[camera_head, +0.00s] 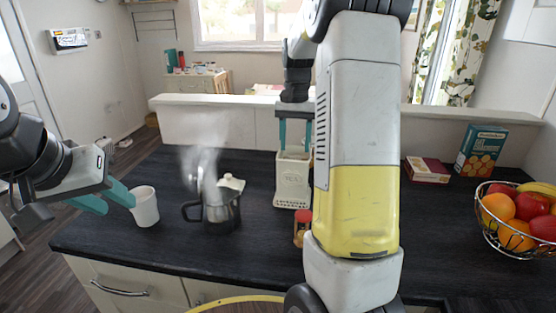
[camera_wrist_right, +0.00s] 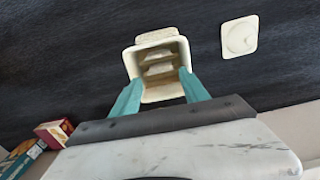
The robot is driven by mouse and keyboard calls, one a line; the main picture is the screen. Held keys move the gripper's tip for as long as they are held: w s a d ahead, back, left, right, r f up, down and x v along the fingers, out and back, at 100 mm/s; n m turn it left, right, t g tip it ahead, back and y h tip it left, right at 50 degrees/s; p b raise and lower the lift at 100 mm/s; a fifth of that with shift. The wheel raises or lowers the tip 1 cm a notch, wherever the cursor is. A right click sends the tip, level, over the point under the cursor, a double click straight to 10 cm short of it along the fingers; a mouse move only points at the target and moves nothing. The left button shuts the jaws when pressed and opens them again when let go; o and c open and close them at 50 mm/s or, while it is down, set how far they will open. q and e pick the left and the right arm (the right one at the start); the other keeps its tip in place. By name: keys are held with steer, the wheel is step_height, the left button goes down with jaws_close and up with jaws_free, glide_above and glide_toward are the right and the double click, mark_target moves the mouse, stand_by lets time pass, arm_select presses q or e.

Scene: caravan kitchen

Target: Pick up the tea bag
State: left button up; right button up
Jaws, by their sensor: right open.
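A cream tea canister (camera_head: 293,182) marked "TEA" stands on the dark counter, without a lid. In the right wrist view the open canister (camera_wrist_right: 131,63) shows pale tea bags (camera_wrist_right: 160,61) inside. My right gripper (camera_head: 296,138) points down above the canister. Its teal fingers are apart and empty, and in the wrist view this right gripper (camera_wrist_right: 161,92) has one finger on each side of the opening. I cannot tell if they are inside the rim. My left gripper (camera_head: 119,209) is open and empty beside a white mug (camera_head: 146,208).
A steaming moka pot (camera_head: 217,208) stands between mug and canister. A small jar (camera_head: 301,228) is in front of the canister. A square cream lid (camera_wrist_right: 239,37) lies on the counter. Boxes (camera_head: 427,170) and a fruit basket (camera_head: 518,250) are at the right. My right arm hides the middle.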

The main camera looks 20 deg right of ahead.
mark_target(294, 156)
step_height(294, 156, down, 3)
steer(key=shift+f, duration=0.2)
steer(key=shift+c, duration=0.4)
steer(key=c, duration=1)
steer(key=shift+c, duration=0.2)
steer(key=shift+r, duration=0.1)
step_height(294, 156, up, 10)
steer(key=shift+a, duration=0.15)
